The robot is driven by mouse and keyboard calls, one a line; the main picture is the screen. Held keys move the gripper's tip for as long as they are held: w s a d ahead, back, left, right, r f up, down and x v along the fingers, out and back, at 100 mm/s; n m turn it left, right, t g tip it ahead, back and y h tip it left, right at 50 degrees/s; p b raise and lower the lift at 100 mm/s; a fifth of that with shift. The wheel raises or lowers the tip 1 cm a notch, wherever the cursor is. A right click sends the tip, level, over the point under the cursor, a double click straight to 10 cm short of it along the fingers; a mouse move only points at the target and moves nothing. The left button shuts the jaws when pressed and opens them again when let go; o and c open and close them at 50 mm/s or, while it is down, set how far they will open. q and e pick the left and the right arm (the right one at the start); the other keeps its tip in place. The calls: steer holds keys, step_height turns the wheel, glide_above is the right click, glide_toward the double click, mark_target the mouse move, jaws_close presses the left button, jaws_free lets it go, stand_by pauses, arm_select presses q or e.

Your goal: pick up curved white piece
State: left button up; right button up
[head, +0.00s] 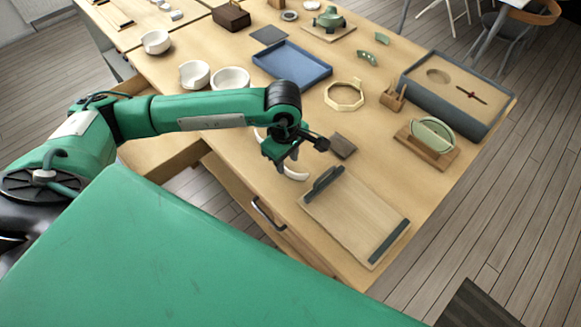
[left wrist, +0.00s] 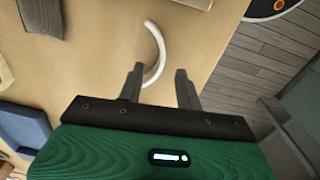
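The curved white piece (head: 297,176) is a thin arc lying on the wooden table near its front edge. In the head view my left gripper hides part of it. My left gripper (head: 283,160) is over it, fingers pointing down. In the left wrist view the white piece (left wrist: 160,45) runs from beyond the fingertips back between the two fingers of the left gripper (left wrist: 159,69). The fingers are apart and nothing is held. I cannot tell how high they are above the piece. My right gripper is in neither view.
A wooden board with dark end bars (head: 350,215) lies right of the gripper, and a small dark block (head: 343,146) is behind it. A blue tray (head: 292,65), white bowls (head: 231,79) and an octagonal frame (head: 344,96) stand farther back. An open drawer (head: 165,150) is at left.

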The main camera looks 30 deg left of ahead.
mark_target(287, 168)
arm_select(q)
steer(key=shift+f+p, duration=0.3)
steer(key=shift+f, duration=1.45)
jaws_close()
steer(key=shift+r, duration=0.15)
